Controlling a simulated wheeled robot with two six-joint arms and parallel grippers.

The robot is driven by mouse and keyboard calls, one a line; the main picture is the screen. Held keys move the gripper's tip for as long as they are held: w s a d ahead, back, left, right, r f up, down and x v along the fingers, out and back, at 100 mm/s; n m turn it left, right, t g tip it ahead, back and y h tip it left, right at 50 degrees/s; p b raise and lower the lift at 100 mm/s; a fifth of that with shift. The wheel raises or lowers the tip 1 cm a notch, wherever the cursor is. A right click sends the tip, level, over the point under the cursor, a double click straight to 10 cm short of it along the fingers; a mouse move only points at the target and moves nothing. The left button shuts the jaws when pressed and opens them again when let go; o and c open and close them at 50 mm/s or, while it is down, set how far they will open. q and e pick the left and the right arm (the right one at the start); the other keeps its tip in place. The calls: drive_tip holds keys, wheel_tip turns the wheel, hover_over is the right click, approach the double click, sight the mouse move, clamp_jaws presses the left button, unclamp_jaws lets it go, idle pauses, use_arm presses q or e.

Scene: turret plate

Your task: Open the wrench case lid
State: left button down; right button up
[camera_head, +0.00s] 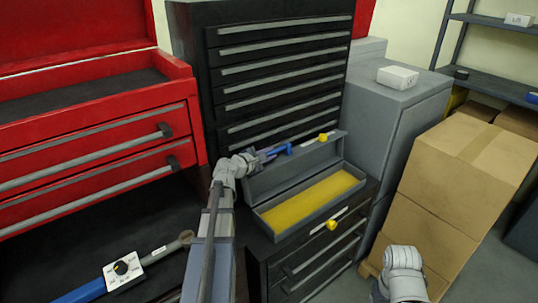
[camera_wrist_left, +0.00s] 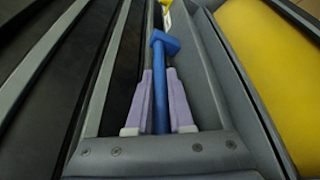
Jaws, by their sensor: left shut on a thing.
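The grey wrench case (camera_head: 316,218) sits on the black cabinet at the centre, with a bare yellow lining (camera_head: 312,198) inside. Its lid (camera_head: 295,166) stands raised along the back edge, so the case is open. My left gripper (camera_head: 271,154) is at the lid's upper edge. In the left wrist view its two pale fingers (camera_wrist_left: 160,103) are shut on a blue handle (camera_wrist_left: 161,85) beside the lid. The blue handle also shows in the head view (camera_head: 284,150). Part of my right arm shows at the bottom right, but its gripper is out of view.
A black drawer tower (camera_head: 280,70) rises close behind the lid. A red tool chest (camera_head: 90,140) stands at the left. A torque wrench (camera_head: 125,268) lies on the dark worktop. Cardboard boxes (camera_head: 450,190) and a grey cabinet (camera_head: 395,120) stand at the right.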

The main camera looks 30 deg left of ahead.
idle(0.7)
use_arm(q)
drive_tip(key=s+d+m+b, duration=0.1)
drive_tip(key=s+d+m, duration=0.1)
drive_tip(key=d, duration=0.3)
drive_tip(key=shift+s+d+r+t+y, duration=0.2)
drive_tip(key=shift+d+r+t+y, duration=0.05)
drive_tip(key=shift+d+t+y, duration=0.15)
drive_tip(key=c, duration=1.1)
unclamp_jaws()
drive_tip(key=shift+a, duration=0.1)
drive_tip(key=shift+s, duration=0.1)
